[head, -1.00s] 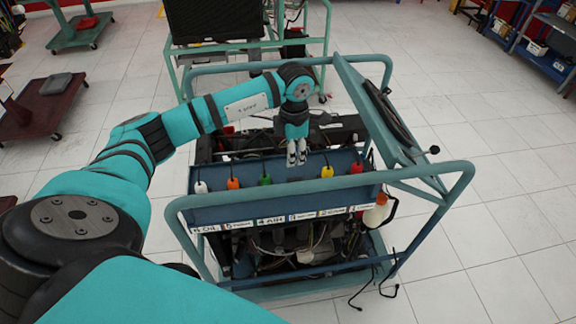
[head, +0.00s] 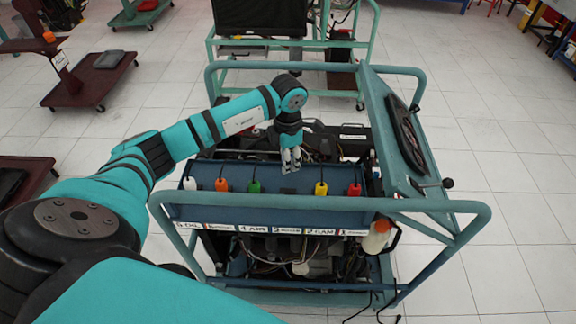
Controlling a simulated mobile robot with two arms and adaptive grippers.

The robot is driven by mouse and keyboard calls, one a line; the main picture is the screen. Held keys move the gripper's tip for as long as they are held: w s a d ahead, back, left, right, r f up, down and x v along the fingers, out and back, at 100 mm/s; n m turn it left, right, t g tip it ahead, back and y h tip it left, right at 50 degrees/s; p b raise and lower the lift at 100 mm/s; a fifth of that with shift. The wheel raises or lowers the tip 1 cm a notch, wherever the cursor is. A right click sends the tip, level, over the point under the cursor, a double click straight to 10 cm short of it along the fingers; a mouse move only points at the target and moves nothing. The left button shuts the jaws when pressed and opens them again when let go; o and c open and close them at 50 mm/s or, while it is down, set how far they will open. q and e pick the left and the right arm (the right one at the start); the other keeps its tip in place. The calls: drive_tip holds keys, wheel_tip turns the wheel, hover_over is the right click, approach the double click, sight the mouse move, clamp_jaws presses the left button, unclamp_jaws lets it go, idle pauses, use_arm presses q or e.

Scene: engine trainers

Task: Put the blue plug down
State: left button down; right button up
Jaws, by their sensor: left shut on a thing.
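My left gripper (head: 291,165) is pointed down over the blue panel (head: 300,209) of the engine trainer. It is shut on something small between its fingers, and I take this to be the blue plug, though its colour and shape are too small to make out. The gripper is above the gap in the plug row between the green plug (head: 254,187) and the yellow plug (head: 321,188). Its fingertips show a little higher in the picture than those plugs. My right gripper is not in view.
The trainer's teal frame rail (head: 320,205) crosses in front. A tilted panel (head: 405,140) stands at the right. Open floor lies right of the trainer.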

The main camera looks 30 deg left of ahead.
sight(289, 176)
use_arm(q)
drive_tip(key=f+p, duration=0.1)
drive_tip(key=f, duration=0.2)
drive_tip(key=shift+d+f, duration=0.15)
drive_tip(key=shift+d, duration=0.05)
drive_tip(key=shift+w+f, duration=0.1)
drive_tip(key=shift+f, duration=0.05)
drive_tip(key=shift+a+f, duration=0.1)
drive_tip(key=shift+f, duration=0.05)
drive_tip(key=c, duration=1.5)
unclamp_jaws()
drive_tip(key=shift+o, duration=0.7)
drive_tip(key=shift+r, duration=0.3)
wheel_tip(289, 176, up, 10)
drive_tip(key=b, duration=0.4)
drive_tip(key=shift+r, duration=0.9)
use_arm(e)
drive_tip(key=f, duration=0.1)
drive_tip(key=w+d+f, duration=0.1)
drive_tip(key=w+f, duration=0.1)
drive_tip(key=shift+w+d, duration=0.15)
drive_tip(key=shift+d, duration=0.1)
